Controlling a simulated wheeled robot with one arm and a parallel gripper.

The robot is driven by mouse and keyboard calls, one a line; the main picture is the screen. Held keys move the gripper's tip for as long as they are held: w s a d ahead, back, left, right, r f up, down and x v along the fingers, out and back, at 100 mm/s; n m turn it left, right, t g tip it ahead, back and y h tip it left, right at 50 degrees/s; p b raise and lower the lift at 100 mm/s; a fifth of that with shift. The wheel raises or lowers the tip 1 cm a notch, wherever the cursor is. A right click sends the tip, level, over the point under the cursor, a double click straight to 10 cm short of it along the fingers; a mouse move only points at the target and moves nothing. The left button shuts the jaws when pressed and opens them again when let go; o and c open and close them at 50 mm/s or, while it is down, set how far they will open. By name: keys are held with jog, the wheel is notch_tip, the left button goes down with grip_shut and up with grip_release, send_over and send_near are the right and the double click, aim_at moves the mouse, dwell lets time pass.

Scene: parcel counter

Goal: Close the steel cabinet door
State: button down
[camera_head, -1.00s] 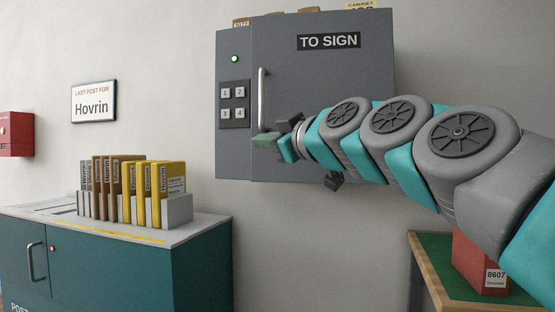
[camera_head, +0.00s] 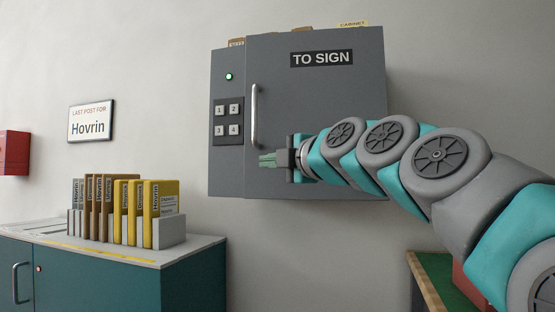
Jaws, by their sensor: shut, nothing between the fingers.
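The grey steel cabinet (camera_head: 340,90) hangs on the wall, with a "TO SIGN" label on its door (camera_head: 300,105). The door looks flush with the cabinet front, with a narrow seam along its left edge. A pale vertical bar handle (camera_head: 255,115) is near that edge. My gripper (camera_head: 262,160) is shut and empty, in front of the lower door, just below and right of the handle. I cannot tell whether the fingertips touch the door. My arm hides the door's lower right part.
A keypad (camera_head: 228,121) and a green light (camera_head: 229,76) are on the panel left of the door. A teal counter (camera_head: 130,280) with a row of folders (camera_head: 120,210) stands at lower left. A green-topped table (camera_head: 435,270) is at lower right. A red box (camera_head: 14,153) hangs far left.

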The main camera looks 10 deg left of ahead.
aim_at(254, 162)
jog(key=shift+w+a+p, duration=0.3)
jog(key=shift+w+a, duration=0.45)
jog(key=shift+w, duration=0.5)
jog(key=shift+w+a+p, duration=0.35)
jog(key=shift+w+a, duration=0.35)
jog(key=shift+w, duration=0.55)
jog(key=shift+w+a+p, duration=0.3)
jog(key=shift+w+a, duration=0.45)
jog(key=shift+w, duration=0.5)
jog(key=shift+w+r+b, duration=0.1)
jog(key=shift+w+b, duration=0.25)
jog(key=shift+w, duration=0.05)
jog(key=shift+w+r+t+h+b, duration=0.3)
jog(key=shift+w+r+t+b, duration=0.15)
jog(key=shift+w+b, duration=0.4)
jog(key=shift+f+m+b, duration=0.1)
jog(key=shift+m+b, duration=0.2)
jog(key=shift+b, duration=0.3)
